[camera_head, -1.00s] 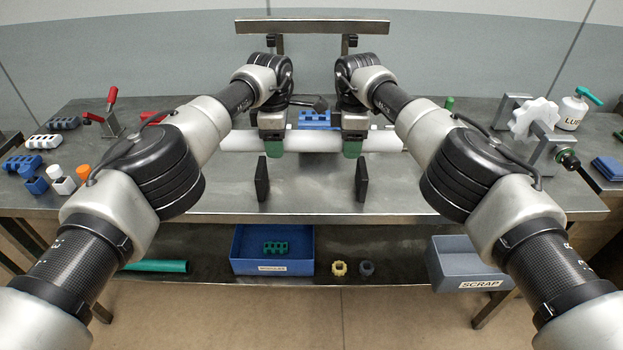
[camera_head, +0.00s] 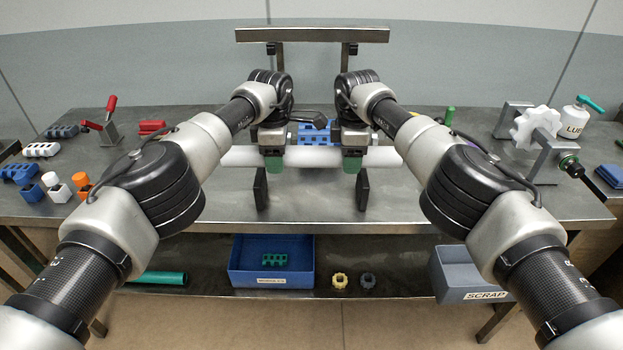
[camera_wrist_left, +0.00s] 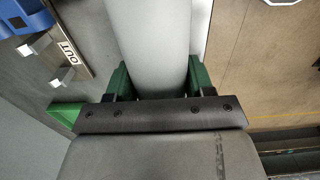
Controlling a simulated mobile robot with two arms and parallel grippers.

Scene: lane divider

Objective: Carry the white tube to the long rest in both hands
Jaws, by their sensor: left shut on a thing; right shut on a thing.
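The white tube (camera_head: 313,156) is level, running left to right above the table, and it also shows in the left wrist view (camera_wrist_left: 150,45). My left gripper (camera_head: 273,160) is shut on its left part, with green fingers on both sides of it in the wrist view (camera_wrist_left: 158,82). My right gripper (camera_head: 353,161) is shut on its right part. Two black uprights (camera_head: 261,188) (camera_head: 362,188), which look like the long rest, stand near the table's front edge. The tube appears just above and behind their tops; I cannot tell the exact gap.
A blue slotted block (camera_head: 315,133) lies behind the tube. A raised metal bar (camera_head: 312,35) stands at the back. Small blocks (camera_head: 20,172) and a red-handled clamp (camera_head: 103,125) are left; a vise-like fixture (camera_head: 540,135) is right. The lower shelf holds a blue bin (camera_head: 272,279).

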